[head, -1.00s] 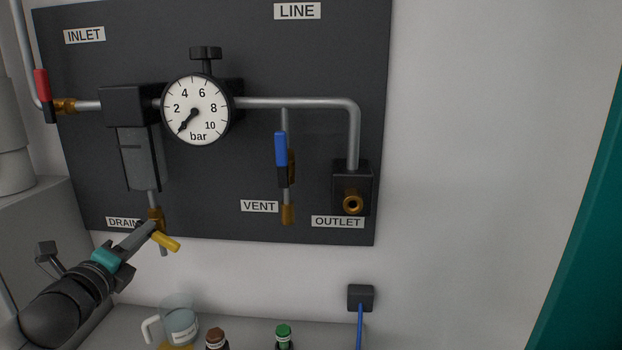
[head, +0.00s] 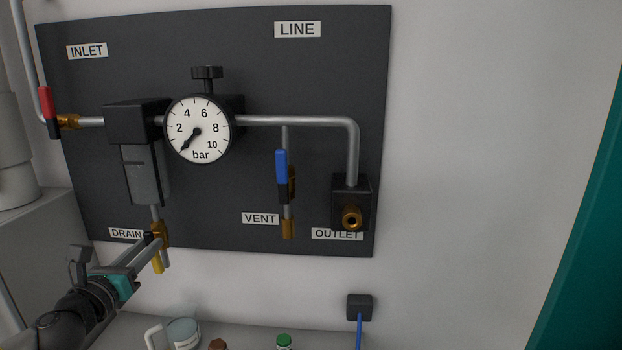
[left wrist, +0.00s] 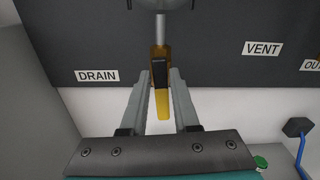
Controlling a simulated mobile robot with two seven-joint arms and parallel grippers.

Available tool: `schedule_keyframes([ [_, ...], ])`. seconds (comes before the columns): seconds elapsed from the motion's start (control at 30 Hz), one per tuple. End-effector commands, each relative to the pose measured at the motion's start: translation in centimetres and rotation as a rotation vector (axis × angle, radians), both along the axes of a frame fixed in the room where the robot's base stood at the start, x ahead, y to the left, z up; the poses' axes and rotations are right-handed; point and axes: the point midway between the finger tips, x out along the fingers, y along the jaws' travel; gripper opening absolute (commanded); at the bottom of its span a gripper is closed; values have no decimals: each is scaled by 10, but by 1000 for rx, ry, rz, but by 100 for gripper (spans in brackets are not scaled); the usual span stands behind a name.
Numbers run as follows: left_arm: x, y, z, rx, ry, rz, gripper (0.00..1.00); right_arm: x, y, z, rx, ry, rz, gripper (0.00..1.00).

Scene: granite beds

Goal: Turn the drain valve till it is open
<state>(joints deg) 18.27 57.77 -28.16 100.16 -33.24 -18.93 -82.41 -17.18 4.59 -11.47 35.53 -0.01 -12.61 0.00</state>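The drain valve is a brass body (head: 161,232) on the pipe under the grey filter, by the DRAIN label. Its yellow lever (head: 157,263) points down, roughly along the pipe. In the left wrist view the yellow lever (left wrist: 163,106) hangs nearly straight down with a slight tilt. My left gripper (head: 152,244) is at the valve. In the left wrist view its fingers (left wrist: 162,78) stand one on each side of the lever, with narrow gaps showing, so it looks open around it. The fingers partly hide the lever in the head view. My right gripper is not in view.
The dark panel (head: 300,75) carries a gauge (head: 198,130) with its needle at the low end, a red inlet lever (head: 46,102) and a blue vent lever (head: 281,166). A beaker (head: 184,333) and bottles (head: 284,341) stand on the bench below.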

Motion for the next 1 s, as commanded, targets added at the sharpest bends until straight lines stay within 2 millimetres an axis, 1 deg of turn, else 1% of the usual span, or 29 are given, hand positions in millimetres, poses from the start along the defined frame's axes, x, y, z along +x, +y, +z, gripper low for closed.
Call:
schedule_keyframes([
  [0.03, 0, -1, -2, -4, 2, -1, 36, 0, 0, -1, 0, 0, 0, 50],
  [0.1, 0, -1, -2, -6, 2, -1, 44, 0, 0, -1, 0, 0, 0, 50],
  [0.13, 0, -1, -2, -6, 2, -1, 45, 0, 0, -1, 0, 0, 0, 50],
  [0.4, -3, 0, -3, -9, 4, 0, 45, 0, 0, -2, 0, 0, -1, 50],
  [0.47, -8, 1, -3, -8, 4, 1, 45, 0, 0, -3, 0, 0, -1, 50],
  [0.8, -48, 4, -5, -7, 6, 0, 45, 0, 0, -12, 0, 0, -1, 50],
  [0.9, -56, 4, -4, -9, 5, 0, 45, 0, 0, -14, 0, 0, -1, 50],
  [1.0, -60, 4, -3, -9, 3, -1, 45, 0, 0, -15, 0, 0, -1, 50],
])
